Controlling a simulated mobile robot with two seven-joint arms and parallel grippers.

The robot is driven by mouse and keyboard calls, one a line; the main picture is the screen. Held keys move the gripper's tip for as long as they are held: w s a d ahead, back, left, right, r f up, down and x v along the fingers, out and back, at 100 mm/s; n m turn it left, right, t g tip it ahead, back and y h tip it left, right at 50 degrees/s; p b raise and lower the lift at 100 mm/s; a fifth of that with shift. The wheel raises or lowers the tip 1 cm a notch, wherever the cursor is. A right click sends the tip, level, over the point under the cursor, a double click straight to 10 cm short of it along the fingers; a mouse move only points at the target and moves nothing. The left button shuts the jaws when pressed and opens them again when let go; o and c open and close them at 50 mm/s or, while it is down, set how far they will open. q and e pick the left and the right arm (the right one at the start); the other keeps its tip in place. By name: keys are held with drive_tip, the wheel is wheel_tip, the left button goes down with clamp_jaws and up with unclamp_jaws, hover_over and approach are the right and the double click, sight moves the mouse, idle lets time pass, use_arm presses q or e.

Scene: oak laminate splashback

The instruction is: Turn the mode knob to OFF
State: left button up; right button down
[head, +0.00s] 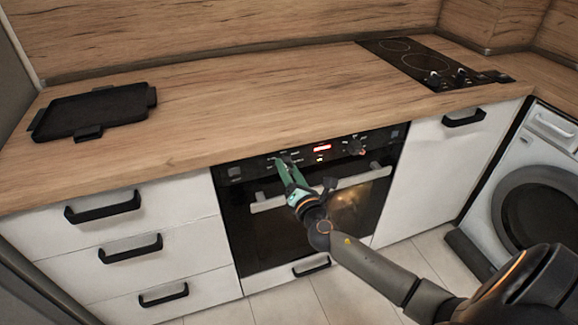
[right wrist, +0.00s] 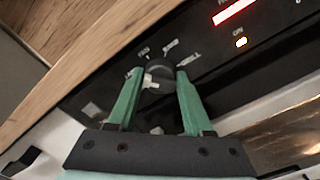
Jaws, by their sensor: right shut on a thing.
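The oven's control panel (head: 235,173) runs under the counter edge in the head view. The mode knob (right wrist: 158,76) is a dark round knob, seen in the right wrist view with printed labels around its upper side; one at its right seems to read GRILL. A pale mark shows on the knob's lower left side. My right gripper (head: 285,161) has its green fingers on either side of the knob and is shut on it; in the head view they mostly hide it. My left gripper is not in view.
A red lit display (head: 322,147) and a second knob (head: 354,147) are right of the gripper. The oven door handle (head: 344,183) juts out below the panel. A black tray (head: 95,108) and a hob (head: 432,62) are on the wooden counter (head: 230,100).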

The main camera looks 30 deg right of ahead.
drive_tip(key=n+p, duration=0.1)
drive_tip(key=n, duration=0.1)
drive_tip(key=shift+r+n, duration=0.15)
drive_tip(key=shift+n, duration=0.25)
drive_tip(key=shift+n+p, duration=0.35)
drive_tip(key=shift+n, duration=0.15)
drive_tip(key=n+p, duration=0.1)
drive_tip(key=n, duration=0.2)
drive_tip(key=shift+p, duration=0.4)
drive_tip(key=shift+n+p, duration=0.4)
drive_tip(key=shift+n, duration=0.7)
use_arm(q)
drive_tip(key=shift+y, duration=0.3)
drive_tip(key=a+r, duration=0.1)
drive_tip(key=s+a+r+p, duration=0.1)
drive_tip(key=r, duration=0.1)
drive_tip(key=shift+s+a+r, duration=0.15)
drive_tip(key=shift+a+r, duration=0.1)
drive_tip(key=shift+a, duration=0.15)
use_arm(e)
drive_tip(key=n, duration=0.2)
drive_tip(key=shift+a+n, duration=0.1)
drive_tip(key=shift+n, duration=0.3)
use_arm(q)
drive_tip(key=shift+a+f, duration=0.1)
